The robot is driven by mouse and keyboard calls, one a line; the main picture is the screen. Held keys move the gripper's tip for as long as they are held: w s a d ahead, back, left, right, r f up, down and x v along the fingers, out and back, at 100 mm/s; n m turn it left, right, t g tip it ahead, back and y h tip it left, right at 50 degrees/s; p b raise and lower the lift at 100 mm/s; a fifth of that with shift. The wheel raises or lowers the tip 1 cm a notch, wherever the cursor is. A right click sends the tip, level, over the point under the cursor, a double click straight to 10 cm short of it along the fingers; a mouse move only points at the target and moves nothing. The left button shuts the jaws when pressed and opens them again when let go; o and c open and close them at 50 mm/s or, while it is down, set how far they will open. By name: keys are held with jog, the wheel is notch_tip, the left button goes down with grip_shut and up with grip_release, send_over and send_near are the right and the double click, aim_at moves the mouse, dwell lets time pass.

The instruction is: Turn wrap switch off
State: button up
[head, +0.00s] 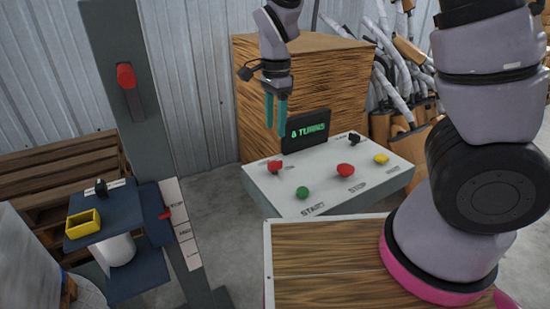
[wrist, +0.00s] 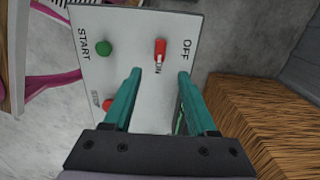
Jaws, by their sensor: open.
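A red switch (head: 275,166) stands near the back left corner of the grey control panel (head: 230,178). No wrap label is legible. My gripper (head: 276,126) is open and empty, pointing down above the red switch, apart from it. It also shows in the wrist view (wrist: 160,76). A black switch (head: 354,139) stands at the panel's back right.
The panel also bears a green START button (head: 302,193), a red STOP button (head: 346,170) and a yellow button (head: 381,159). A dark display (head: 306,132) stands upright behind the buttons. A wooden box (head: 340,80) is behind. A dark post (head: 130,120) rises at left.

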aim_at(275, 161)
notch_tip(275, 161, down, 11)
jog(key=shift+r, duration=0.1)
dwell(0.3)
grip_shut()
